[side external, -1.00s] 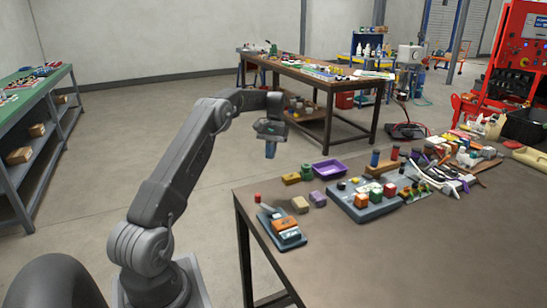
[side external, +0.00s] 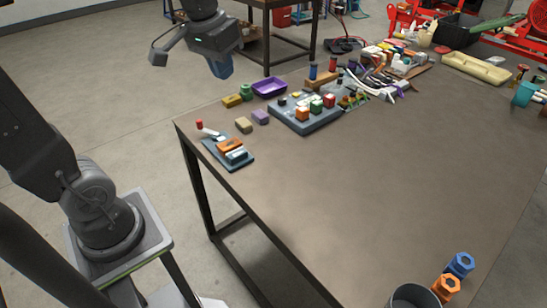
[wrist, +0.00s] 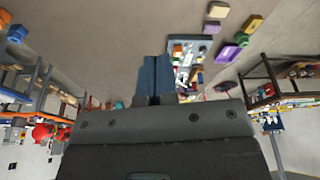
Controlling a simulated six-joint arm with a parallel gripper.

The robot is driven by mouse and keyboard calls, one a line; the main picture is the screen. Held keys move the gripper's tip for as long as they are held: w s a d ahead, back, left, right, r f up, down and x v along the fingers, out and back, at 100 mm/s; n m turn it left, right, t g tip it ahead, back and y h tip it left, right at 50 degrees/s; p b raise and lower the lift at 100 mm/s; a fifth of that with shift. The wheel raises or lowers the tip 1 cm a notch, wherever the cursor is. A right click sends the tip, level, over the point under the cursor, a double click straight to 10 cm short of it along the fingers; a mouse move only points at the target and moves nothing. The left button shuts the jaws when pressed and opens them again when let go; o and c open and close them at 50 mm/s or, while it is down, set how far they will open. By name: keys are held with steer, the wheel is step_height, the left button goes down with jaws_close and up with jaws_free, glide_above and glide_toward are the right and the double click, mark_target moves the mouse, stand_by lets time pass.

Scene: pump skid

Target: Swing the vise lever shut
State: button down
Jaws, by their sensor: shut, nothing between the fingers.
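The vise (side external: 230,148) sits near the left corner of the brown table, with a blue-grey base, an orange block and a whitish piece in front of it. Its pale lever (side external: 211,132) reaches out to the back left and ends in a red knob (side external: 200,124). My gripper (side external: 222,70) is shut and empty, with blue fingers pointing down. It hangs above and beyond the vise in the side view, apart from it. The shut fingers (wrist: 153,76) also show in the wrist view. I cannot make out the vise in the wrist view.
Small tan (side external: 243,125) and purple (side external: 261,117) blocks lie close behind the vise. Further back are a yellow block (side external: 232,101), a purple tray (side external: 269,87) and a blue-grey plate (side external: 304,122) carrying coloured parts. The table's middle is clear.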

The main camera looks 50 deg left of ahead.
steer(key=s+d+f+m+t, duration=0.2)
steer(key=s+d+f+t, duration=0.15)
steer(key=s+d, duration=0.5)
steer(key=w+a+r+n+g, duration=0.25)
steer(key=w+a+g, duration=0.45)
steer(key=w+a, duration=1.25)
steer(key=w+a+f+n+g+h, duration=0.1)
steer(key=a+f+n+g+h, duration=0.1)
steer(key=a+f, duration=0.8)
steer(key=a+f+n+g+h, duration=0.1)
steer(key=a+f+n, duration=0.1)
steer(key=a+f, duration=0.75)
steer(key=s+f, duration=0.1)
steer(key=f, duration=0.1)
steer(key=s+f, duration=0.1)
steer(key=f, duration=0.1)
steer(key=s+f, duration=0.1)
steer(key=f, duration=0.1)
steer(key=shift+a+f, duration=0.15)
steer(key=shift+s+d, duration=0.5)
steer(key=shift+s, duration=0.15)
steer(key=shift+s+d, duration=0.6)
steer(key=shift+s, duration=0.3)
